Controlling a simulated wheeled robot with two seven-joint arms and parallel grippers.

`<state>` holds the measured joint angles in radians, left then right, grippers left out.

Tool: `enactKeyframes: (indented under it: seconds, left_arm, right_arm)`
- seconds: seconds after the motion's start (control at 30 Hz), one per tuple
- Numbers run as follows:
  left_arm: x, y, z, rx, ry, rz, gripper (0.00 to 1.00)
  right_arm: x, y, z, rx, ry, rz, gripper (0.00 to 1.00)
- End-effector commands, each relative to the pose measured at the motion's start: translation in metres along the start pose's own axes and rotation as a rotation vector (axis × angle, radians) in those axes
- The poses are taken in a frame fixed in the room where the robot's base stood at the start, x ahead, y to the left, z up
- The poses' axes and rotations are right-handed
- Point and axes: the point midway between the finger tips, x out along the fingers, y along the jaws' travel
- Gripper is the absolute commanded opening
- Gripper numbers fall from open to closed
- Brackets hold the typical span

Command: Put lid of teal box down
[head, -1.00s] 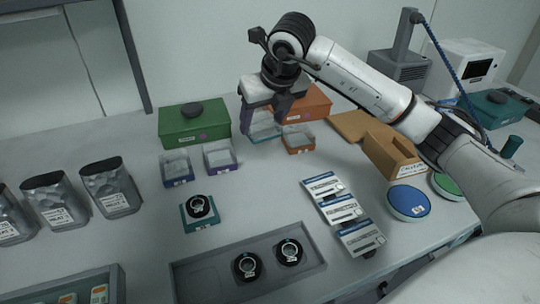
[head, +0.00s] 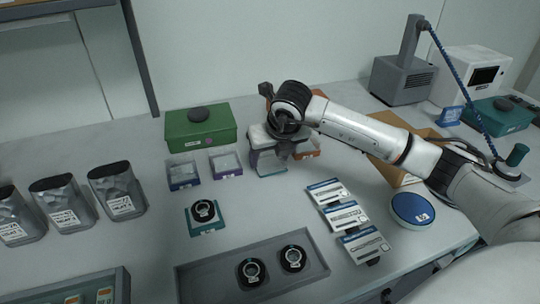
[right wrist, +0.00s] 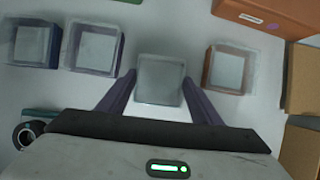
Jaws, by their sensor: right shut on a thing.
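The lid of the teal box (head: 269,167) is a clear, greyish square piece with a teal lower edge. My right gripper (head: 270,163) is shut on it, with a purple finger on either side. In the right wrist view the lid (right wrist: 160,80) sits between the fingertips (right wrist: 160,88). It is at or just above the table; I cannot tell if it touches. The teal box (head: 207,217) stands open in front, to the left, with a black ring-shaped part in it. My left gripper is not in view.
A navy-based clear box (head: 182,175) and a purple-based one (head: 225,164) stand left of the lid, an orange-based one (right wrist: 228,70) right. A green box (head: 200,130) is behind. A grey tray (head: 215,288) and label cards (head: 345,217) are in front.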

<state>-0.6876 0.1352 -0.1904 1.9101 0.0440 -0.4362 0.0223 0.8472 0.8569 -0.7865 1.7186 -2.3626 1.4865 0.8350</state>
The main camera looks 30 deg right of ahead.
Motion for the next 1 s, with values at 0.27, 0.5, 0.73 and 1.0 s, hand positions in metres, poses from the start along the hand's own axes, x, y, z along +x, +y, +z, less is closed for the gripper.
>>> enactKeyframes:
  seconds: [0.27, 0.5, 0.73, 1.0]
  left_arm:
    - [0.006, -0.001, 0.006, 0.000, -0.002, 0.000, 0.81]
    - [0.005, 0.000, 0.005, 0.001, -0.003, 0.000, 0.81]
    - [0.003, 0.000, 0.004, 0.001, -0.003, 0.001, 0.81]
    - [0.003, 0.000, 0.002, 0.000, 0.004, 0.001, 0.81]
  right_arm:
    - [0.006, 0.000, -0.003, 0.000, 0.000, 0.001, 0.34]
    - [0.005, 0.000, -0.003, 0.000, 0.000, 0.001, 0.78]
    - [0.003, 0.000, -0.002, 0.000, 0.000, 0.001, 0.78]
    - [-0.033, 0.000, 0.001, -0.001, -0.006, 0.002, 0.78]
